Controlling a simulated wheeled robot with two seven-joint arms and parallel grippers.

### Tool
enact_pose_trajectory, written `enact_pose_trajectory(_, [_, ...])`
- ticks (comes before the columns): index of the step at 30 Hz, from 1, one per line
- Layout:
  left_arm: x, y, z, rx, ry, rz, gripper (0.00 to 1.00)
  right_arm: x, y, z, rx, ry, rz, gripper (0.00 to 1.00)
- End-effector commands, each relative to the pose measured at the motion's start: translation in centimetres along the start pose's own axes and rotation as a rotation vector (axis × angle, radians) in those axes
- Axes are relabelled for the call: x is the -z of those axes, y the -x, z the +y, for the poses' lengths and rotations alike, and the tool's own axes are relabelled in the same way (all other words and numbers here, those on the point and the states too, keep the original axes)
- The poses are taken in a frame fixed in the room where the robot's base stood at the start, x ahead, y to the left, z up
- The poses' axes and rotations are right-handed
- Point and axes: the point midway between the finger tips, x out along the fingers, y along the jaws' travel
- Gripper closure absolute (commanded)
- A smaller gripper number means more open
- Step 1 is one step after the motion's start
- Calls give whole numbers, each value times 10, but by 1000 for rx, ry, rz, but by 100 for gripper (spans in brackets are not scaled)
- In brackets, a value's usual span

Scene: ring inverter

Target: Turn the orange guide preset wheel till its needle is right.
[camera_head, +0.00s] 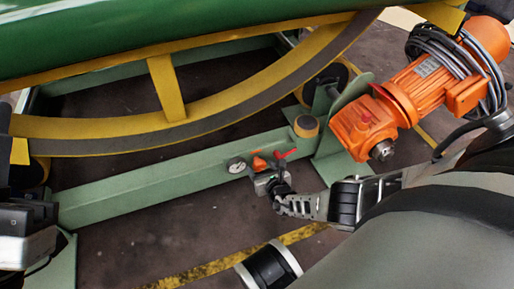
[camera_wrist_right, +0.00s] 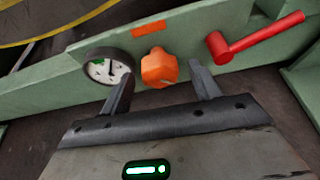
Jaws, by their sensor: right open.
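The orange guide preset wheel (camera_wrist_right: 158,68) sits on the green beam, and it also shows in the head view (camera_head: 259,163). A round dial gauge (camera_wrist_right: 107,69) with a white face is just left of the wheel; it shows small in the head view (camera_head: 236,165). A green mark lies on the dial's upper left; the needle's exact reading is too small to tell. My right gripper (camera_wrist_right: 162,79) is open, its fingers spread to the left and right of the wheel, with gaps visible. In the head view the right gripper (camera_head: 272,186) is by the beam.
A red lever (camera_wrist_right: 255,38) sticks out right of the wheel, close to the right finger. An orange motor (camera_head: 427,88) with coiled cable stands at the right. The yellow and grey ring (camera_head: 165,90) curves above the green beam (camera_head: 130,190). Dark floor lies in front.

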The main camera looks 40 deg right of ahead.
Motion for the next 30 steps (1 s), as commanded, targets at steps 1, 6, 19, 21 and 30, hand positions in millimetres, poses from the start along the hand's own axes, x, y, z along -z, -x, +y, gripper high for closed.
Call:
enact_pose_trajectory(1, [2, 0, 1, -7, -16, 17, 100, 2, -2, 0, 0, -1, 0, 38])
enact_pose_trajectory(6, [6, -1, 2, -14, -36, 38, 100, 1, -3, -1, 1, -2, 0, 38])
enact_pose_trajectory(19, [6, -1, 1, -13, -33, 37, 100, 1, -2, -1, 1, -1, 0, 83])
enact_pose_trajectory(21, [6, -1, 1, -13, -33, 37, 100, 1, -2, 0, 5, 10, 0, 82])
enact_pose_trajectory(30, [6, -1, 1, -13, -32, 36, 100, 2, -2, 1, 81, 190, 2, 82])
